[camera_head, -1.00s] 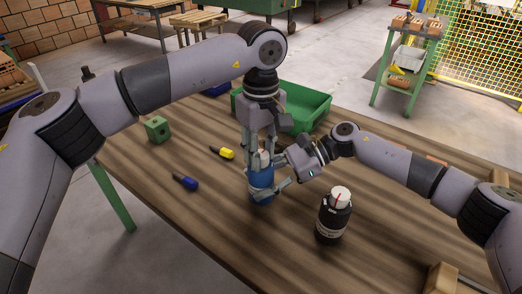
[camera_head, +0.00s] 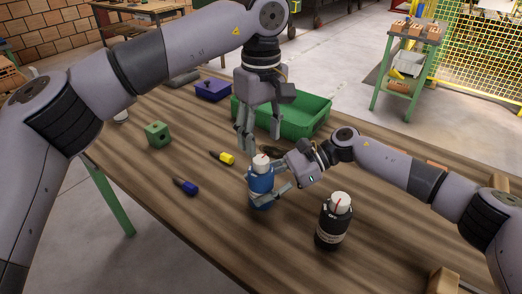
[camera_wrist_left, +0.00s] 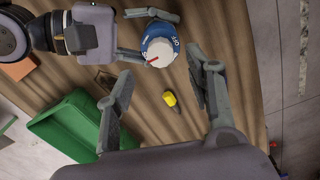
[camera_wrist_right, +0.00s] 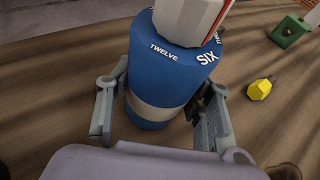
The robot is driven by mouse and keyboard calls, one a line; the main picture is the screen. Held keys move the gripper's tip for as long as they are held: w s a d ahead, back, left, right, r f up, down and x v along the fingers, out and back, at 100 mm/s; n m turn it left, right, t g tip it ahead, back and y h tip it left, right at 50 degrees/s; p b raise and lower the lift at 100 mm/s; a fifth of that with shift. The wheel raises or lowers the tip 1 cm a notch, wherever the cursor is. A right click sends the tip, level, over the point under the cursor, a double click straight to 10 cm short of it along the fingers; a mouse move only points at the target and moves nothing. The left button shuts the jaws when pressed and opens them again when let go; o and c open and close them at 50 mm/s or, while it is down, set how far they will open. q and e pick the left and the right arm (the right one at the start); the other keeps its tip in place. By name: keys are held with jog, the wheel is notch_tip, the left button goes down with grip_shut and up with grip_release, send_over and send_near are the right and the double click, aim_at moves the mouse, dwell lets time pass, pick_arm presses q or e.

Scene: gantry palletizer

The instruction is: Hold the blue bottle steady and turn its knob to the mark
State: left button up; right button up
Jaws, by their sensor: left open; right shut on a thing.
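The blue bottle (camera_head: 261,188) stands upright on the wooden table. It has a white knob (camera_head: 261,160) with a red pointer line, seen from above in the left wrist view (camera_wrist_left: 160,53). Words such as "TWELVE" and "SIX" ring its shoulder in the right wrist view (camera_wrist_right: 180,55). My right gripper (camera_head: 272,193) is shut on the bottle's body from the right side. My left gripper (camera_head: 245,145) is open and empty, pointing down above and slightly left of the knob, apart from it. Which word the pointer faces is too small to tell.
A black bottle (camera_head: 333,222) with a white cap stands just right of the blue one. A yellow-handled tool (camera_head: 223,158), a blue-handled tool (camera_head: 186,187) and a green block (camera_head: 158,134) lie to the left. A green bin (camera_head: 300,118) stands behind.

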aim_at(261, 158)
pick_arm(q)
notch_tip(261, 158, up, 6)
dwell(0.5)
pick_arm(e)
jog(key=o, duration=1.5)
jog(key=shift+c, duration=0.2)
